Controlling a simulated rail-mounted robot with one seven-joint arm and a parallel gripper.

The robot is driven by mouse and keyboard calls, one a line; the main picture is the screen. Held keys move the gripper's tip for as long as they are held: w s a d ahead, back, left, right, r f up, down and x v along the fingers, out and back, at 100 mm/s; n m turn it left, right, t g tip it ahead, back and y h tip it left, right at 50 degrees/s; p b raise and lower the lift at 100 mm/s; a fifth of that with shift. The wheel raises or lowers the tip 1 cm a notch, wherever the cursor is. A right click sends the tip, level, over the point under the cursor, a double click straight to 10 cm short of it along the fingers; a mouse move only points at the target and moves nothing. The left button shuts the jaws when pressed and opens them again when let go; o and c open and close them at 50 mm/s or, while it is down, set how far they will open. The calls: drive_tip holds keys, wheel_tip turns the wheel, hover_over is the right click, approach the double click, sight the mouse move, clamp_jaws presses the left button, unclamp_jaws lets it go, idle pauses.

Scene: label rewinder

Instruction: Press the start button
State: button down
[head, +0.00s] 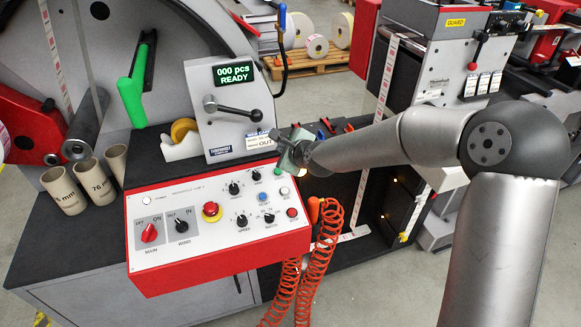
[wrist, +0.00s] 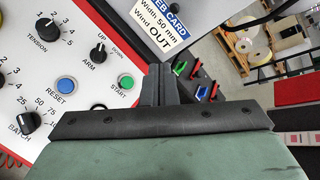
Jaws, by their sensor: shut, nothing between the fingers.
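The start button is a round green button on the white control panel. It shows in the wrist view (wrist: 126,82) above its START label, just left of my fingers. In the head view the green button (head: 277,171) sits at the panel's upper right, just below my gripper. My gripper (head: 274,136) is shut and empty, in front of the panel's upper right corner. In the wrist view its closed fingers (wrist: 160,84) point to the right of the button and appear apart from it.
A blue RESET button (wrist: 66,85) and an ARM switch (wrist: 101,55) are close to the start button. A red emergency stop (head: 211,210) is on the panel (head: 190,240). A lever box with a READY display (head: 234,74) stands behind. A coiled orange hose (head: 325,240) hangs at right.

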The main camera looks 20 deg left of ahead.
drive_tip(key=shift+s+a, duration=0.1)
drive_tip(key=shift+f, duration=0.1)
drive_tip(key=b, duration=0.5)
approach(278, 171)
drive_tip(key=w+a, duration=0.4)
drive_tip(key=shift+w+a+f, duration=0.15)
drive_tip(key=shift+w+f, duration=0.05)
drive_tip(key=shift+w, duration=0.05)
drive_tip(key=shift+w+a+f, duration=0.15)
drive_tip(key=shift+f, duration=0.15)
drive_tip(key=shift+f+b, duration=0.15)
drive_tip(key=shift+b, duration=0.2)
idle(0.9)
drive_tip(key=shift+w+f+b, duration=0.1)
drive_tip(key=shift+f+b, duration=0.2)
drive_tip(key=shift+b, duration=0.1)
